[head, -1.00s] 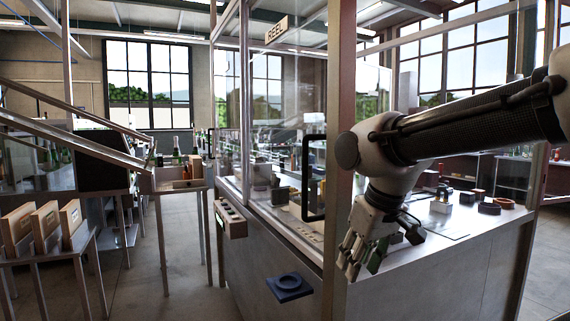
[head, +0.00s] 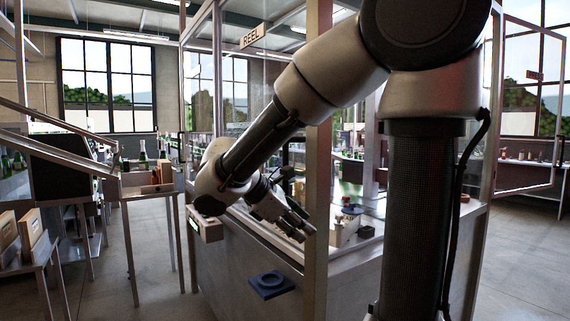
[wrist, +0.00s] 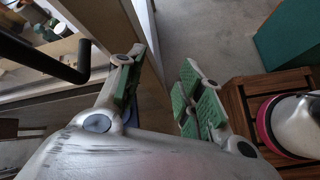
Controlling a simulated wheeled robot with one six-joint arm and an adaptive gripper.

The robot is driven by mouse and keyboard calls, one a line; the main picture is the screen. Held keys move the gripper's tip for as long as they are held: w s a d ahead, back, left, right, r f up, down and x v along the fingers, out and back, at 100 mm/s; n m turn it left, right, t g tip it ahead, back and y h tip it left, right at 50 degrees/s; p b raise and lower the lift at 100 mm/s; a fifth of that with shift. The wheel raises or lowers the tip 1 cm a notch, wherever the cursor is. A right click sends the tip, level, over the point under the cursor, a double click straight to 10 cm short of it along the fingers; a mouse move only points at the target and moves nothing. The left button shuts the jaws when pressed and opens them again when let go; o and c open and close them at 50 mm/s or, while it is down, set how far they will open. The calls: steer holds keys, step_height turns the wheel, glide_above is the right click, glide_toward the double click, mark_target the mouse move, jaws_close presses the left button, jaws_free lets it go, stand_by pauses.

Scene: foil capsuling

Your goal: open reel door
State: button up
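The glass reel door sits in a metal frame under a REEL sign (head: 252,34). In the head view my arm crosses in front of it and hides the handle, and the door appears shut. A black bar handle (wrist: 48,62) shows at the upper left of the wrist view, to the left of my gripper's fingers. My gripper (head: 300,228) is in front of the cabinet by the corner post. In the wrist view my gripper (wrist: 165,65) is open, its green-padded fingers apart with nothing between them.
A small box (head: 207,228) sticks out at the cabinet's left corner. Another glass panel (head: 530,105) stands swung out at the far right.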

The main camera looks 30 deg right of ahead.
mark_target(285, 162)
steer(key=w+a+r+n+t+h, duration=0.4)
steer(key=w+r+n+h, duration=0.45)
steer(key=r, duration=0.35)
steer(key=shift+m+y, duration=0.25)
steer(key=x, duration=0.4)
steer(key=r+x, duration=0.1)
steer(key=x, duration=0.1)
steer(key=shift+w+d, duration=0.15)
steer(key=shift+w, duration=0.25)
steer(key=shift+w+d, duration=0.15)
steer(key=shift+d, duration=0.35)
steer(key=shift+c, duration=0.3)
jaws_close()
